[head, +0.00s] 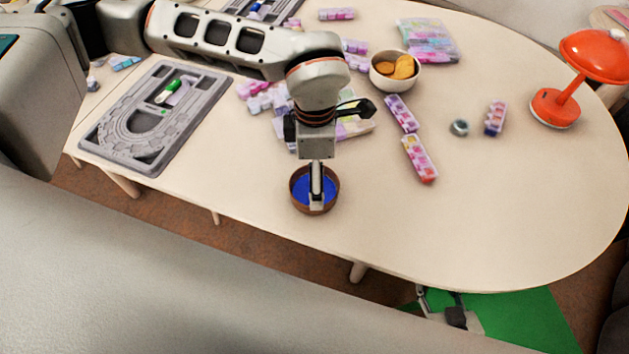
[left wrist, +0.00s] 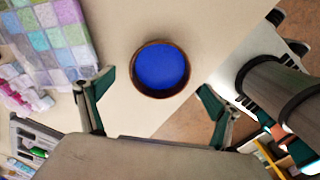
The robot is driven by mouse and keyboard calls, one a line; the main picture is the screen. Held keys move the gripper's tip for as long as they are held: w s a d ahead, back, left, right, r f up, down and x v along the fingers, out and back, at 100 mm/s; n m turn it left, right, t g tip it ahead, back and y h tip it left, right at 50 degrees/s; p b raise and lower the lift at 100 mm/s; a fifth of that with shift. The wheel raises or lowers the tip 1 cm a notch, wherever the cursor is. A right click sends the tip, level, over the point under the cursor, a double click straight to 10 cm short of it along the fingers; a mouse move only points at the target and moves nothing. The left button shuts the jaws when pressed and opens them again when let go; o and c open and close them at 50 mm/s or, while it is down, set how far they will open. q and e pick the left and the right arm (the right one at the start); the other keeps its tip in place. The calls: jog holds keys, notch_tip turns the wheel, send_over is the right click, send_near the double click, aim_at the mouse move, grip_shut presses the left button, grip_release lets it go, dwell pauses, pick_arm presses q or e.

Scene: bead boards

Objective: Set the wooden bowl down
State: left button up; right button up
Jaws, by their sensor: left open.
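The wooden bowl (head: 333,203), brown with a flat blue inside, sits upright on the pale table near its front edge. It also shows in the left wrist view (left wrist: 162,94), just ahead of and between the spread fingers. My left gripper (head: 317,203) points down over the bowl and hides part of it. In the left wrist view my left gripper (left wrist: 154,88) is open, with a gap between each finger and the bowl. My right gripper (head: 443,307) is only partly seen below the table's front edge, so its jaws cannot be judged.
A grey bead board (head: 110,128) lies left. Behind the bowl are pastel bead boxes (head: 355,128) and a white bowl of chips (head: 382,83). Bead strips (head: 420,158), a small round tin (head: 459,127) and an orange lamp (head: 557,108) stand right. The front right table is clear.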

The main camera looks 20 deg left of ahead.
pick_arm(q)
notch_tip(320, 180, up, 6)
jog(key=shift+r, duration=0.15)
jog(key=shift+s, duration=0.1)
dwell(0.5)
